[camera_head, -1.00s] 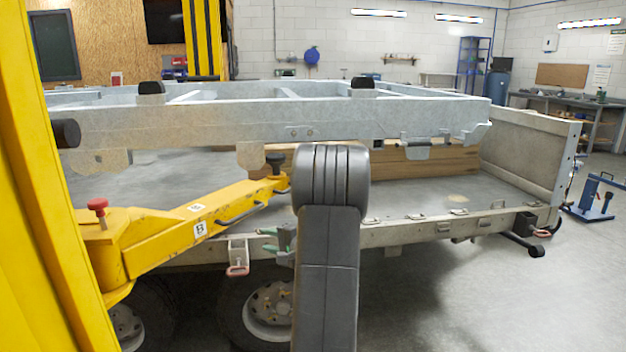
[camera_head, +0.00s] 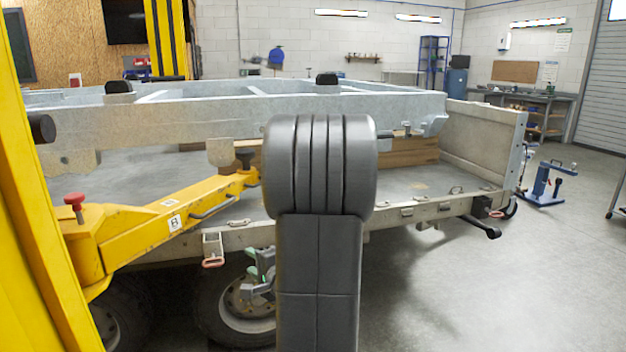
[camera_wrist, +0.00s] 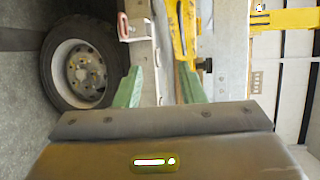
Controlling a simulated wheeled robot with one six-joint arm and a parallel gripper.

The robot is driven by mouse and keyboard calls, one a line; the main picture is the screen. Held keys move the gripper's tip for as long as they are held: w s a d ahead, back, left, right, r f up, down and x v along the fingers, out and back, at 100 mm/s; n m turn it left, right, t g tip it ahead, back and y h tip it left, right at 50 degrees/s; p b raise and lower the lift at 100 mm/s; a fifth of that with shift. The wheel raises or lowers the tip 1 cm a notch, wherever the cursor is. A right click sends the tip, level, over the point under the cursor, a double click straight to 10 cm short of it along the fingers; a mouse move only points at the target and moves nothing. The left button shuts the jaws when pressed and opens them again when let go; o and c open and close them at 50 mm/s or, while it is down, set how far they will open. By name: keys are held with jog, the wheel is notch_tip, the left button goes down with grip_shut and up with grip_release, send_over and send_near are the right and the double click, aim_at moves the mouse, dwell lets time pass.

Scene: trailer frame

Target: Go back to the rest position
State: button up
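My gripper (camera_head: 262,270) shows partly behind my dark grey arm in the head view, low in front of a trailer wheel (camera_head: 238,310). In the wrist view its two green fingers stand apart with nothing between them, so my gripper (camera_wrist: 160,88) is open and empty. The galvanized trailer frame (camera_head: 190,120) lies level above the flat trailer bed (camera_head: 420,188). The wrist view shows the wheel (camera_wrist: 82,72) at left and a red-handled latch (camera_wrist: 124,27) near the top, both apart from the fingers.
A yellow lift arm (camera_head: 160,222) reaches under the frame from a yellow post (camera_head: 35,200) at left. A red knob (camera_head: 74,202) stands on it. A blue stand (camera_head: 543,185) is on the floor at right. The floor (camera_head: 480,290) at front right is clear.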

jog(key=v, duration=0.7)
jog(key=shift+s, duration=0.25)
jog(key=shift+d+r, duration=0.1)
